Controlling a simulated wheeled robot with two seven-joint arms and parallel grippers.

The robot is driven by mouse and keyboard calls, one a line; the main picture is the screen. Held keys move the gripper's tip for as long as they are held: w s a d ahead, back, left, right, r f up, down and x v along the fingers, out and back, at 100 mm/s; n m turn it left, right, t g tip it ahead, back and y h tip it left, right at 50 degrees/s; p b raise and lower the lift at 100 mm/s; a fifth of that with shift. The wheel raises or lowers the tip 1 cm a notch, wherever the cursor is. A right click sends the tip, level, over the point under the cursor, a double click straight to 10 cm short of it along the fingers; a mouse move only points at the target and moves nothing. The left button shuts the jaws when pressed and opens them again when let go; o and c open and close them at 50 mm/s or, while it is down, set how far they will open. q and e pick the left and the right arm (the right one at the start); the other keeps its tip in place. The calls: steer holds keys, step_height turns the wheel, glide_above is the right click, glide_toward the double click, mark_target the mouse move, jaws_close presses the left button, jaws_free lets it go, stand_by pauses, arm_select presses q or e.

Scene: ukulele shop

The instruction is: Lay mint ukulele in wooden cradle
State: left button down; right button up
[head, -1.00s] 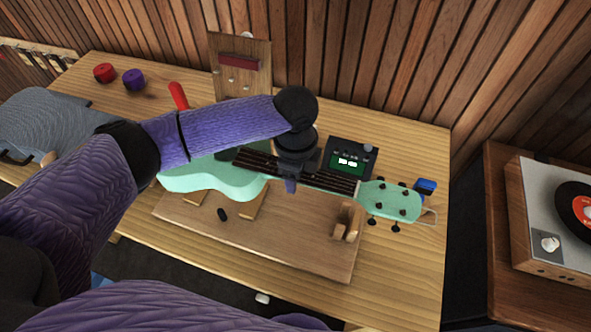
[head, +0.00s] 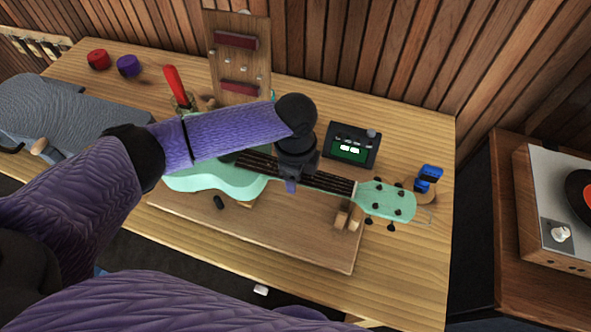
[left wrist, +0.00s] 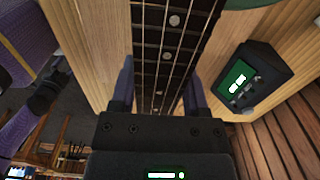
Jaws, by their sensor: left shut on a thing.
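The mint ukulele (head: 205,180) lies lengthwise over the wooden cradle (head: 290,243), body at the left and headstock (head: 385,200) at the right. Its neck passes just above or in the cradle's notched neck post (head: 349,218); I cannot tell whether it touches. My left gripper (head: 291,184) is shut on the neck from above, partly hiding it. In the left wrist view the fretboard (left wrist: 165,45) runs between the two fingers (left wrist: 160,92). My arm hides part of the body. My right gripper is not in view.
A tuner box (head: 351,145) with a green screen stands behind the neck. A blue clip (head: 428,178) is beside the headstock. A wooden board (head: 238,55), a red-handled tool (head: 174,85), red (head: 98,60) and purple (head: 129,66) round items stand behind. A grey case (head: 70,120) is at left.

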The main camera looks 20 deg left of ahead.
arm_select(q)
steer(key=shift+f+b, duration=1.25)
steer(key=shift+f, duration=1)
jaws_free()
steer(key=shift+r+p, duration=1.05)
steer(key=shift+p, duration=0.1)
